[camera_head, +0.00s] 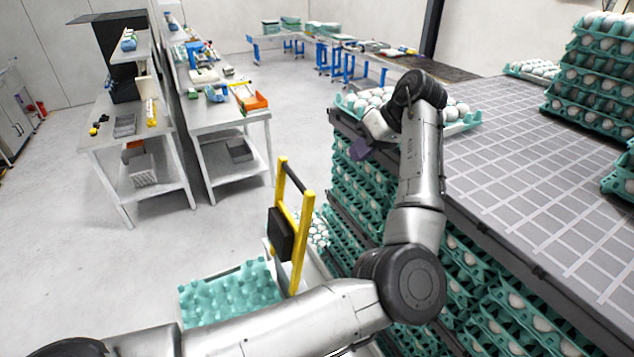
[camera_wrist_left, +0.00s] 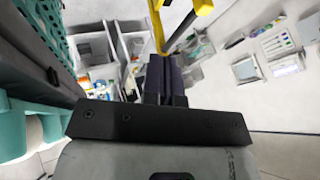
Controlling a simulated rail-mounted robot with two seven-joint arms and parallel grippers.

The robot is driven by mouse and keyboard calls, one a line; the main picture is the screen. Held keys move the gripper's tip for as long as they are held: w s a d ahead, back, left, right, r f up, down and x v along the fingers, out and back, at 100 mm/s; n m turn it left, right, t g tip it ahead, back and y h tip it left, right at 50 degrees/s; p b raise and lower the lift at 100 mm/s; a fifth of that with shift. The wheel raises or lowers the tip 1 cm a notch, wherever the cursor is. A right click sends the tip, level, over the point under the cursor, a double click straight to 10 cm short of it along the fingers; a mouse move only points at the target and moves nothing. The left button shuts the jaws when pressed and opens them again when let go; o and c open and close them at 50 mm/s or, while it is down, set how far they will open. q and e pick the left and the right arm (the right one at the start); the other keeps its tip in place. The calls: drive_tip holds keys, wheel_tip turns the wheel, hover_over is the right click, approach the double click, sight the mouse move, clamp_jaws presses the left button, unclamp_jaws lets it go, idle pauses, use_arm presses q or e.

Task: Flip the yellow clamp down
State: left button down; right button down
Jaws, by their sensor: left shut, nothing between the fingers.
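The yellow clamp (camera_head: 301,240) stands upright in the head view, left of the stacked trays. It has two yellow posts, a black crossbar and a black pad. In the left wrist view yellow bars (camera_wrist_left: 157,26) show just beyond the fingertips; whether they touch cannot be told. My left gripper (camera_head: 359,149) is beside the top corner of the tray stack, above and right of the clamp in the head picture. Its dark purple fingers (camera_wrist_left: 164,66) are shut together with nothing between them. My right gripper is not in view.
A tray of white eggs (camera_head: 471,122) sits on the stack by my left wrist. A grey gridded top (camera_head: 530,160) spreads to the right, with tall egg stacks (camera_head: 585,75) behind. An empty green tray (camera_head: 228,292) lies lower left. Workbenches (camera_head: 130,135) stand farther back; the floor between is clear.

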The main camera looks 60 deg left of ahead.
use_arm(q)
drive_tip(key=s+a+f+p, duration=0.3)
drive_tip(key=s+a+f, duration=0.1)
drive_tip(key=s+f, duration=0.4)
drive_tip(key=shift+a, duration=0.15)
drive_tip(key=shift+s, duration=0.15)
idle(0.4)
